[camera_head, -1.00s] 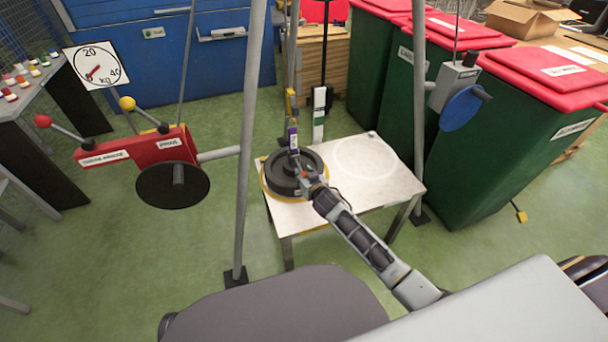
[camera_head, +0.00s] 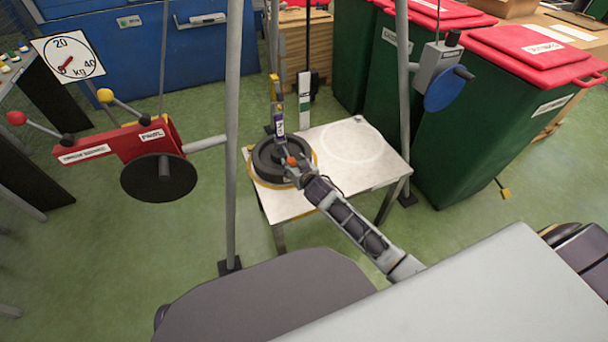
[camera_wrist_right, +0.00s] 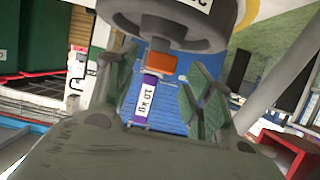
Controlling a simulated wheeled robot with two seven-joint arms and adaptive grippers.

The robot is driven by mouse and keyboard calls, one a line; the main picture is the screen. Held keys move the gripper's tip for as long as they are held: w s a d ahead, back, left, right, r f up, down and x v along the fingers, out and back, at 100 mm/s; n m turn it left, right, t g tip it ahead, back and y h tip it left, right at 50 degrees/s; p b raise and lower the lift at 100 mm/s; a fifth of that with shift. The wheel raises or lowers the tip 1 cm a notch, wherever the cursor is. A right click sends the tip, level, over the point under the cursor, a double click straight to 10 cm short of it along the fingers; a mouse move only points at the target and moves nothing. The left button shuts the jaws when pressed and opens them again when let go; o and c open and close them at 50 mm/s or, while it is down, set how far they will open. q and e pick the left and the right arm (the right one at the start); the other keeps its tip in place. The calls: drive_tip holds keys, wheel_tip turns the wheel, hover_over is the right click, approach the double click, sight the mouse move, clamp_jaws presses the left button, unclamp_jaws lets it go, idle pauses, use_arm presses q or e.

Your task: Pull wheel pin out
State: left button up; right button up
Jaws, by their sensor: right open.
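A dark wheel (camera_head: 268,172) lies on the white table, on a yellow ring. It also shows as a grey disc at the top of the right wrist view (camera_wrist_right: 160,30). A small orange-red piece (camera_head: 291,160), which looks like the wheel pin, is at the wheel's near right side; it shows as an orange block in the wrist view (camera_wrist_right: 162,65). My right gripper (camera_head: 293,169) is at that side of the wheel. Its fingers (camera_wrist_right: 158,85) are open, with the orange block seen between them; I cannot tell whether they touch it. My left gripper is not in view.
A purple "10 kg" tag (camera_head: 279,125) is on an upright bar behind the wheel. Grey poles (camera_head: 232,140) flank the table. A red lever unit (camera_head: 120,148) stands left; green bins (camera_head: 460,145) stand right.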

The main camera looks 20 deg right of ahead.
drive_tip(key=v, duration=1)
idle(0.3)
drive_tip(key=shift+s, duration=0.1)
idle(0.6)
